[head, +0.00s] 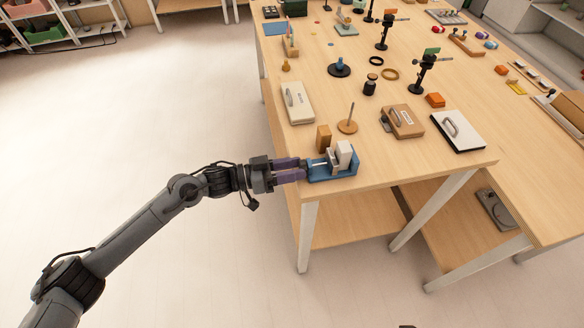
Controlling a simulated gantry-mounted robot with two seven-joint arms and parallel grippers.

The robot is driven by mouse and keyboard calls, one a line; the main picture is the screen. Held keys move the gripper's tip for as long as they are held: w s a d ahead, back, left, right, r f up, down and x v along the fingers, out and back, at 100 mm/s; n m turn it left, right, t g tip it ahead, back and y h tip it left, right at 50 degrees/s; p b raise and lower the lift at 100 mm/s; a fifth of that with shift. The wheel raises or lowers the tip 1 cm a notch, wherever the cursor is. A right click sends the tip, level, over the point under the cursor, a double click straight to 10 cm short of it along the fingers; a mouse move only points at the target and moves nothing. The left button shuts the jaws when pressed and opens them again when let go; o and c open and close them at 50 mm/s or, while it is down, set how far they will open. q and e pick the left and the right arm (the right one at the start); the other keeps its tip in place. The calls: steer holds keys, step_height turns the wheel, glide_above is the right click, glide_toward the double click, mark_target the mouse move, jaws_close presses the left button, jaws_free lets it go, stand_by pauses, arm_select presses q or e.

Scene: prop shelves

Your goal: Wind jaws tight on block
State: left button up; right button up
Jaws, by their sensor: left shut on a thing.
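A small blue vise (345,171) sits near the front left corner of the wooden table. Pale upright pieces (344,152) stand on it; I cannot tell which are jaws and which is a held block. A brown block (323,139) stands at the vise's far side; I cannot tell whether it touches the vise. My left gripper (302,169) reaches in from the left, shut at the vise's left end, where the screw handle is. The fingers hide most of that handle. My right gripper is not in view.
Close by on the table (420,170) are a wooden disc with a peg (348,127), a cream case (296,103), a brown case (402,122) and a black-and-white case (458,131). Several stands and small props lie farther back. Open floor is left of the table.

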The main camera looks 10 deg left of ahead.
arm_select(q)
steer(key=shift+m, duration=0.3)
steer(key=shift+c, duration=0.2)
steer(key=shift+m, duration=3.1)
steer(key=o, duration=1)
steer(key=shift+o, duration=0.2)
steer(key=shift+a, duration=0.1)
steer(key=p+v, duration=0.1)
steer(key=v, duration=0.9)
steer(key=shift+s+a+p, duration=0.2)
steer(key=shift+a+p, duration=0.1)
steer(key=shift+a, duration=0.05)
